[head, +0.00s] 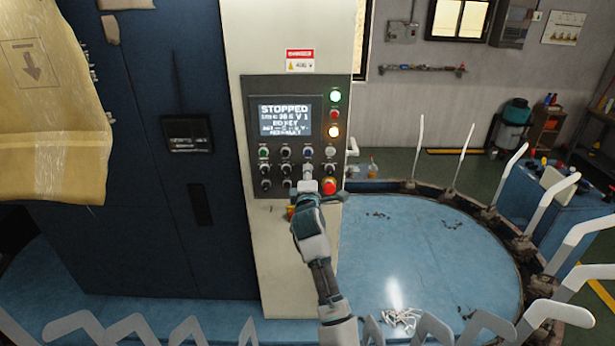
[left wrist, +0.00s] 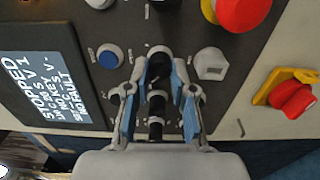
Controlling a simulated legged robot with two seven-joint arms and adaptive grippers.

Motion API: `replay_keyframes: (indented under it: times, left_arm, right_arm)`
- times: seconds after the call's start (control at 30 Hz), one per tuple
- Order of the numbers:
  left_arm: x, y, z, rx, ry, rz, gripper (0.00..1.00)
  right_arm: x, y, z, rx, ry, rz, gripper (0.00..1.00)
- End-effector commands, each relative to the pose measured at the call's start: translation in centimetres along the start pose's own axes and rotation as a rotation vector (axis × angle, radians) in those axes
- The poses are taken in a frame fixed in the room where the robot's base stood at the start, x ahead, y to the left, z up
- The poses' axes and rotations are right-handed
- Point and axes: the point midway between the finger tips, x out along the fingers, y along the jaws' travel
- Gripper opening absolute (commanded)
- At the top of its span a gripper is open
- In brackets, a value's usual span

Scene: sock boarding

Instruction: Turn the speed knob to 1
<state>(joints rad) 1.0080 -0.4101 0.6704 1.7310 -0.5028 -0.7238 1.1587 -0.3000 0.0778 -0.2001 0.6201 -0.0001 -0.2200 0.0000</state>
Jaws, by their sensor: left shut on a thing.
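The control panel (head: 252,140) carries rows of small dark knobs and buttons under a lit screen (head: 286,117) that reads STOPPED. My left gripper (head: 308,184) is at the lower right of these rows, against the panel. In the left wrist view my left gripper (left wrist: 159,62) has its two fingertips on either side of a black knob (left wrist: 158,64) and is shut on it. Other black knobs (left wrist: 156,106) show between the fingers, apart from the tips. I cannot read the knob labels or where the held knob points. My right gripper is not in view.
A red emergency button (head: 330,186) sits just right of my left gripper; it also shows in the left wrist view (left wrist: 243,12). A round blue table (head: 430,250) lies at the right.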

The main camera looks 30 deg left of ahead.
Motion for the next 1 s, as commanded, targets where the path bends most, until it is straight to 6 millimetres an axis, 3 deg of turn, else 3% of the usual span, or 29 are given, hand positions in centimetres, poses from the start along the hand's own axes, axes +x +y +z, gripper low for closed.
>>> replay_keyframes:
  times: [0.13, 0.17, 0.23, 0.27, 0.67, 1.0]
  left_arm:
    - [0.0, 0.2, 0.2, -0.002, -0.003, 0.003, 0.0]
    - [0.0, 0.2, 0.2, -0.002, -0.003, 0.003, 0.29]
    - [0.0, 0.2, 0.1, -0.001, -0.003, 0.003, 0.47]
    - [0.0, 0.2, 0.1, -0.001, -0.002, 0.003, 0.5]
    - [-1.1, 0.1, -0.1, 0.002, 0.001, 0.003, 0.5]
    - [-8.1, -0.1, 0.1, 0.003, 0.0, 0.001, 0.5]
  right_arm:
    - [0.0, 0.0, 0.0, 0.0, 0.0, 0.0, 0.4]
    - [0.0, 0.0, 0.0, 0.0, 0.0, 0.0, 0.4]
    - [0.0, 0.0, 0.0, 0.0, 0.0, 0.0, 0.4]
    - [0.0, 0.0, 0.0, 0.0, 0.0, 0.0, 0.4]
    - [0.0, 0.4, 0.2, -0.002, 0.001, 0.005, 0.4]
    - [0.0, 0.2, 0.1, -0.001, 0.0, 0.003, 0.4]
